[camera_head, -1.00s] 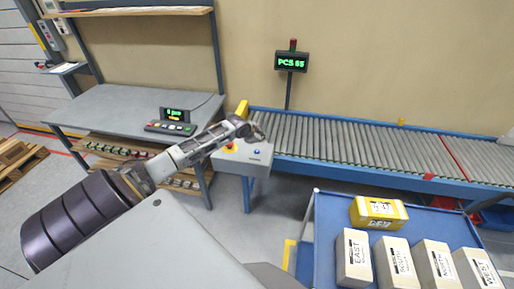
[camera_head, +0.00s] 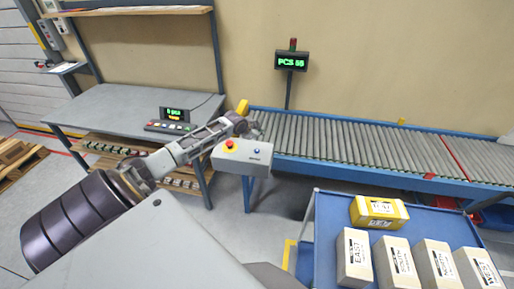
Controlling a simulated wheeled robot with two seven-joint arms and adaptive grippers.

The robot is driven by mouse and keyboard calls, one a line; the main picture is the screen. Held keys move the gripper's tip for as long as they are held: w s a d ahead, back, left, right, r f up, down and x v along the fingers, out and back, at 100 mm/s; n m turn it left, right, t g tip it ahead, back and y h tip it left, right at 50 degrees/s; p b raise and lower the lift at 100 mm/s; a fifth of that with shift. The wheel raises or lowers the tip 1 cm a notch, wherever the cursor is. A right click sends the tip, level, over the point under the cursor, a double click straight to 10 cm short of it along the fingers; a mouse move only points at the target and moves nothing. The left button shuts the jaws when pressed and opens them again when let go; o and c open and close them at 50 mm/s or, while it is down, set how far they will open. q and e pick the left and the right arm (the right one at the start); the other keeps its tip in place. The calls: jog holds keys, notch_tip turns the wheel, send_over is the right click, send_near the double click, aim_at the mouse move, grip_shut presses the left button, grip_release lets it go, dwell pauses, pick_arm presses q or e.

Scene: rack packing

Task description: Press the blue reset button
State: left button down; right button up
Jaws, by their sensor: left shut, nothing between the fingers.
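The blue reset button (camera_head: 257,152) sits on the sloped top of a grey control box (camera_head: 243,159), right of a red button with a yellow base (camera_head: 230,145). The box stands on a blue leg at the conveyor's left end. My left gripper (camera_head: 256,132) is shut and empty. In the picture its tip shows just above the blue button; I cannot tell how far above the box it is. The button is in clear sight. My right gripper is not in view.
A roller conveyor (camera_head: 340,141) runs right from the box. A grey workbench (camera_head: 100,112) with a small keypad display (camera_head: 172,120) stands at left. A blue cart (camera_head: 328,215) at lower right carries a yellow box (camera_head: 378,211) and several labelled cartons.

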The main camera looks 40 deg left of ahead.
aim_at(259, 151)
pick_arm(q)
jog(key=shift+f+b, duration=1)
jog(key=shift+f, duration=0.35)
jog(key=shift+f+b, duration=1.2)
jog(key=shift+b, duration=0.05)
jog(key=shift+f+b, duration=0.55)
jog(key=shift+f, duration=0.7)
jog(key=shift+f, duration=0.3)
jog(key=shift+f, duration=0.3)
